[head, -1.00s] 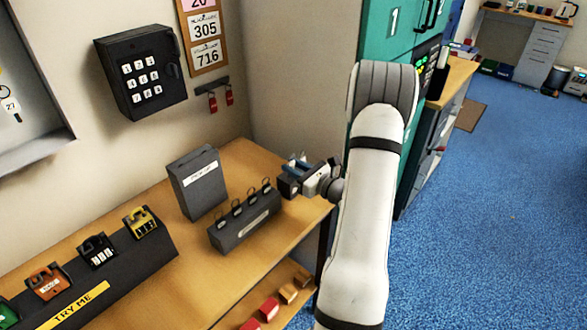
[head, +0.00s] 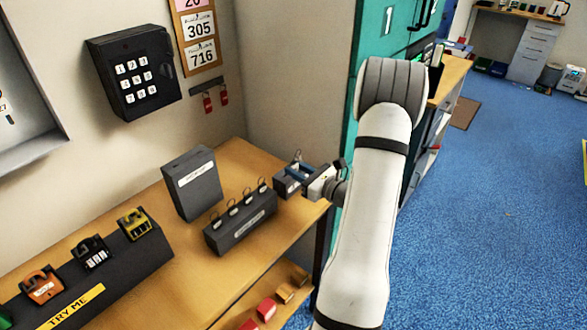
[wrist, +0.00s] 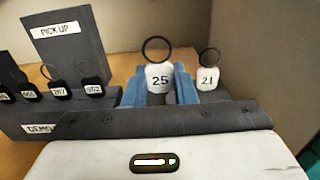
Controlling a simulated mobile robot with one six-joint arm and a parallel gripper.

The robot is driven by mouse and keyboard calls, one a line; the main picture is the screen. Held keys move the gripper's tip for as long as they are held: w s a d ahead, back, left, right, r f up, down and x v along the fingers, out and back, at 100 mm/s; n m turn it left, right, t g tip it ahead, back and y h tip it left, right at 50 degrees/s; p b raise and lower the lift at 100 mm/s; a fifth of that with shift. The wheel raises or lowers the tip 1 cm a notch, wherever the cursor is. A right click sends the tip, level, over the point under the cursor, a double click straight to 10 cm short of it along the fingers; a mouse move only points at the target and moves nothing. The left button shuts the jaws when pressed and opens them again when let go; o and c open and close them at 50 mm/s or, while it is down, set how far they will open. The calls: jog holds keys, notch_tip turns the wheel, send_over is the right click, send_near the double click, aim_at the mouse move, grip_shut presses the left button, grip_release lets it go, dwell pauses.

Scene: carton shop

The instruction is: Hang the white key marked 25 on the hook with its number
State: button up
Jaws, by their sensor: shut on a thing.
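The white key tag marked 25 (wrist: 160,77), with a dark ring on top, sits upright between the blue fingers of my gripper (wrist: 160,88) in the wrist view. My gripper is shut on it. A second white tag marked 21 (wrist: 208,78) stands just right of the right finger; what it rests on is hidden. In the head view my gripper (head: 290,179) is over the right end of the wooden bench, and the tag's number cannot be read there. The hook numbered 25 is not visible; only the edge of a wall cabinet (head: 45,150) shows at far left.
A dark block with several black key tags (head: 240,230) stands just left of my gripper, with a grey PICK UP box (head: 192,183) behind it. The TRY ME padlock stand (head: 100,275) is further left. A keypad box (head: 134,75) and red tags (head: 208,103) are on the wall.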

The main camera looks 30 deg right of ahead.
jog(key=shift+v, duration=2.7)
